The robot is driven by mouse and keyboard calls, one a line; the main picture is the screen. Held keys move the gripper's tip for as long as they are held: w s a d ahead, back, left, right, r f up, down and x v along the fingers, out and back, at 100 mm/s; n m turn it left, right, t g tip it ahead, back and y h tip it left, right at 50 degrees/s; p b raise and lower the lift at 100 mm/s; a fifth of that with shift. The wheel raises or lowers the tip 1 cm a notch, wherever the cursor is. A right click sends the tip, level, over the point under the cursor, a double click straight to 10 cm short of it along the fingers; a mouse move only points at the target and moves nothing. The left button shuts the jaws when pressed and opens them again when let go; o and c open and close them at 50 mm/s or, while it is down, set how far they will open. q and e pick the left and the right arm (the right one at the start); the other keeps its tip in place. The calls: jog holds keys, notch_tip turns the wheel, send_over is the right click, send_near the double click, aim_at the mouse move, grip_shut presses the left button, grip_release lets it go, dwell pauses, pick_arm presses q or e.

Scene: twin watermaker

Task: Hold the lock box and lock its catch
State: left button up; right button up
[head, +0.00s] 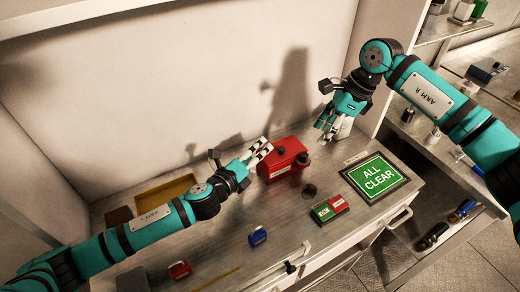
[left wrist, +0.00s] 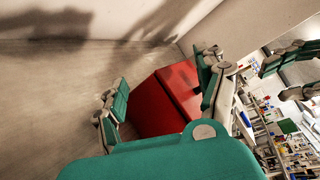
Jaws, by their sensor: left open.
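My left gripper (head: 264,151) is open at the box's upper left. In the left wrist view the red box (left wrist: 165,105) lies between and beyond the spread fingers (left wrist: 160,95); contact is unclear. My right gripper (head: 326,128) hangs above and right of the box, apart from it, its finger gap unclear.
A green "ALL CLEAR" sign (head: 374,177) lies at the bench's right. A red-and-green block (head: 330,209), a small dark round object (head: 310,190), a blue padlock-like item (head: 257,236) and a red one (head: 179,270) lie in front. A yellow tray (head: 166,194) is at the back left.

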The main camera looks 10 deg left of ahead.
pick_arm(q)
jog(key=shift+x, duration=1.4)
